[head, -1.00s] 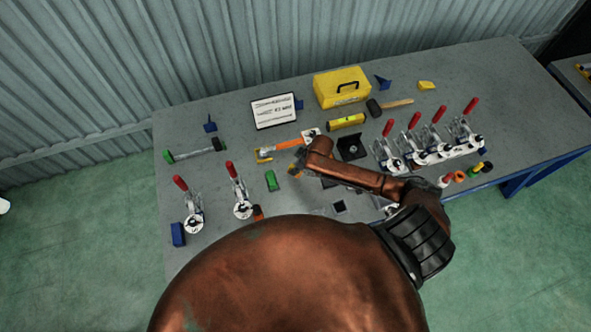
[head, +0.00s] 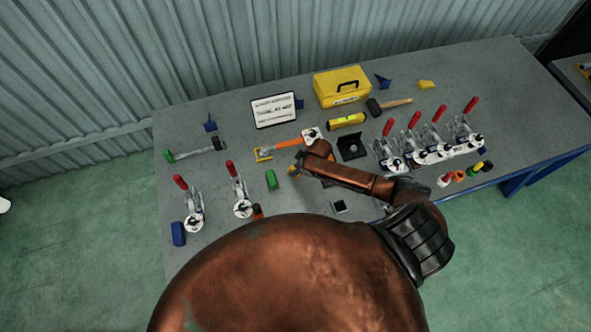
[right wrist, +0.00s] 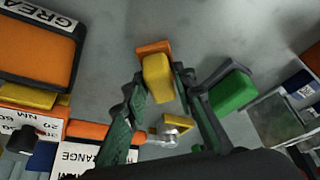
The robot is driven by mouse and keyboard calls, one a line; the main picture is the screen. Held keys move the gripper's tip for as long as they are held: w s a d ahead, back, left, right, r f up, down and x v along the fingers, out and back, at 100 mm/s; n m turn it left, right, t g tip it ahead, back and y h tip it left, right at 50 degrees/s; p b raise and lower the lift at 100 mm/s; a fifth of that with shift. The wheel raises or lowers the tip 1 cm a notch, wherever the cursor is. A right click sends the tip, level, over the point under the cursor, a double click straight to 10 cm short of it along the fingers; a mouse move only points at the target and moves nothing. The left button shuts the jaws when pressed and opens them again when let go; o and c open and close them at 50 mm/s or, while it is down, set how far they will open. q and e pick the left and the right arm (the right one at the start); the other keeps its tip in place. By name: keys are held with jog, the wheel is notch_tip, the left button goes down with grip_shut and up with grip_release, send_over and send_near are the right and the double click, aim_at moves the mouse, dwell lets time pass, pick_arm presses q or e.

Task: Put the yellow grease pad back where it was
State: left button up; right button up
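The yellow grease pad (right wrist: 158,78) is a small yellow block between the fingertips of my right gripper (right wrist: 160,82) in the right wrist view. The fingers meet its two sides, and it appears held. An orange piece (right wrist: 153,48) shows directly beyond the pad; I cannot tell whether they are joined. In the head view, a yellow bit (head: 292,170) shows at the end of my right arm; the fingers are mostly hidden. An orange pad with black edging (right wrist: 35,55) and a label starting "GREA" lies at the left of the wrist view. My left gripper is not in view.
A green block (head: 271,180) lies left of my right gripper; it also shows in the wrist view (right wrist: 232,90). Red-handled clamps (head: 440,150) stand at right, others (head: 240,195) at left. A yellow toolbox (head: 341,88) stands behind. The bench (head: 215,110) has bare patches.

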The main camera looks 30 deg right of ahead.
jog(key=shift+o, duration=1.3)
jog(key=shift+r, duration=0.25)
jog(key=v, duration=1.2)
jog(key=shift+f, duration=0.1)
